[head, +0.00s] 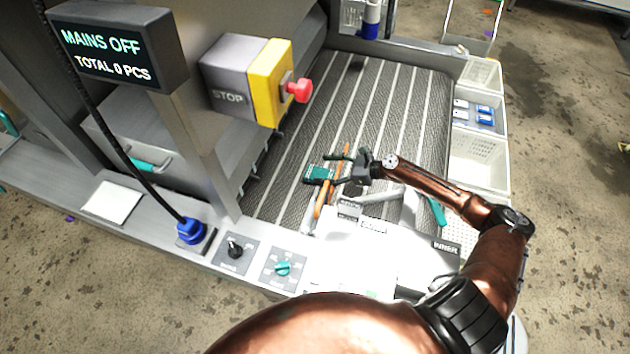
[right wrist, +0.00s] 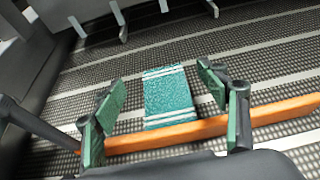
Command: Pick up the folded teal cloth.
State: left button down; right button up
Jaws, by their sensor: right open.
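The folded teal cloth (head: 318,174) lies on the dark ribbed floor of the machine. In the right wrist view the cloth (right wrist: 168,92) is a flat rectangle with white stripes at its far and near ends. My right gripper (head: 337,168) is open and empty. In the right wrist view the cloth shows between the spread green-padded fingers of the gripper (right wrist: 162,82), with a gap on each side. I cannot tell the exact height of the fingers above it. My left gripper is not in view.
An orange bar (right wrist: 210,126) lies across the near edge of the cloth's area; whether they touch is unclear. A red stop button (head: 299,90) on a yellow box stands left of my arm. White bins (head: 478,160) line the right. A teal-handled tool (head: 437,211) lies nearer.

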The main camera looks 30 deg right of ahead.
aim_at(309, 171)
notch_tip(309, 171, down, 2)
jog(key=shift+a+b, duration=0.1)
jog(key=shift+b, duration=0.25)
jog(key=b+x, duration=0.1)
jog(key=x, duration=0.6)
jog(key=shift+w+b, duration=0.2)
jog(key=shift+b, duration=0.2)
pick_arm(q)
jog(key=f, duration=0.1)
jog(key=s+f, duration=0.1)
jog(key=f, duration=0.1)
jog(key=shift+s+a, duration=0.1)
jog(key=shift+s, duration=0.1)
pick_arm(e)
jog(key=shift+r, duration=0.1)
jog(key=shift+c, duration=0.2)
jog(key=c, duration=1.1)
